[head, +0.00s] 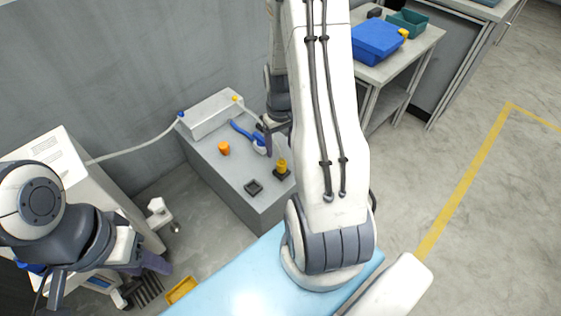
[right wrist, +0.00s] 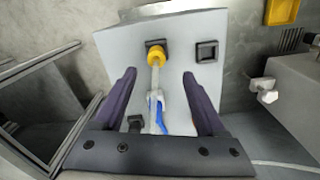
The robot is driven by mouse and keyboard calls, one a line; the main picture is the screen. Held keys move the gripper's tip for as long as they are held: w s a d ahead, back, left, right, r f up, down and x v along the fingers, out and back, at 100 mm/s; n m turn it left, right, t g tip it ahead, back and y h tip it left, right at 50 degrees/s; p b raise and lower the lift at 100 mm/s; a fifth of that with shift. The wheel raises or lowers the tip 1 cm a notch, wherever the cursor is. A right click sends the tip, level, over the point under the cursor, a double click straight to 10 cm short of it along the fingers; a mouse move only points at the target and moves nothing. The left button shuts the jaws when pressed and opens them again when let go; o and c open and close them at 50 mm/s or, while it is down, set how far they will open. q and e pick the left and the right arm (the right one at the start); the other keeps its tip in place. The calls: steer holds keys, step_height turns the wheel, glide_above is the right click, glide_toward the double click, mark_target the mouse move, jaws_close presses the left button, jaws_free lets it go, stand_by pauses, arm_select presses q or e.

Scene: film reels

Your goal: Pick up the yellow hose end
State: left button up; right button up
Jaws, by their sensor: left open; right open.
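The yellow hose end (head: 282,167) stands on a dark square base on the grey cabinet top. In the right wrist view the yellow hose end (right wrist: 157,55) lies beyond the fingertips, and a pale hose (right wrist: 154,82) runs from it back between the fingers. My right gripper (head: 266,136) is over the cabinet, partly hidden by its own arm. In its wrist view the right gripper (right wrist: 158,75) is open, with its fingers on either side of the hose and apart from the yellow end. My left gripper (head: 106,275) is open and empty at the lower left.
The cabinet top (head: 212,165) also holds an orange cylinder (head: 224,148), a blue item (head: 240,130) and an empty dark square frame (head: 254,187). A grey block (head: 212,112) stands at its back. A yellow tray (head: 182,290) is on the floor. A blue bin (head: 377,42) sits on a table.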

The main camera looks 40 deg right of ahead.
mark_target(282, 162)
step_height(282, 162, down, 5)
steer(key=shift+d+f+b, duration=0.1)
steer(key=shift+f+b, duration=0.05)
steer(key=shift+b, duration=0.15)
steer(key=f, duration=0.5)
steer(key=shift+w+d, duration=0.15)
steer(key=shift+d, duration=0.1)
steer(key=shift+r, duration=0.1)
jaws_close()
